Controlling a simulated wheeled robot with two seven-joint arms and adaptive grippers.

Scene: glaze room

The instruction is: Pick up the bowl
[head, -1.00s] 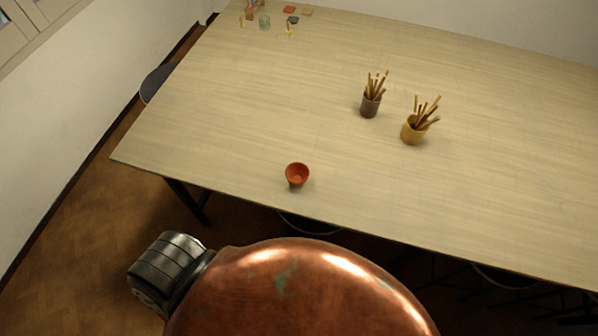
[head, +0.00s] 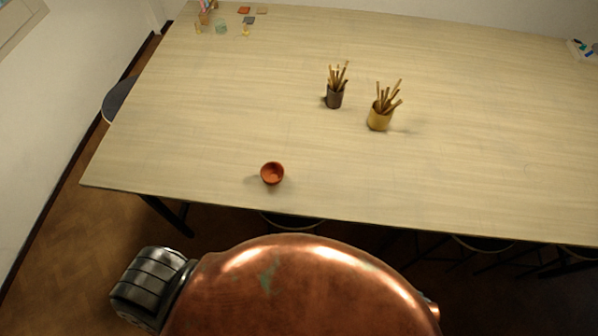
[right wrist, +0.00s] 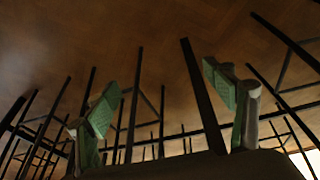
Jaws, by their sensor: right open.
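The bowl (head: 272,173) is small and orange-red. It stands upright on the light wooden table (head: 200,120), near the front edge, in the head view. Neither gripper shows in the head view, and nothing touches the bowl. In the right wrist view my right gripper (right wrist: 168,100) shows its two green-padded fingers wide apart with nothing between them. The bowl is not in the right wrist view. My left gripper is not in any view.
A dark cup (head: 335,97) and a yellow cup (head: 379,118), both full of wooden sticks, stand behind the bowl to the right. Small jars (head: 221,27) and tiles (head: 244,10) sit at the far left corner. Stools (head: 292,221) are under the front edge. Table around the bowl is clear.

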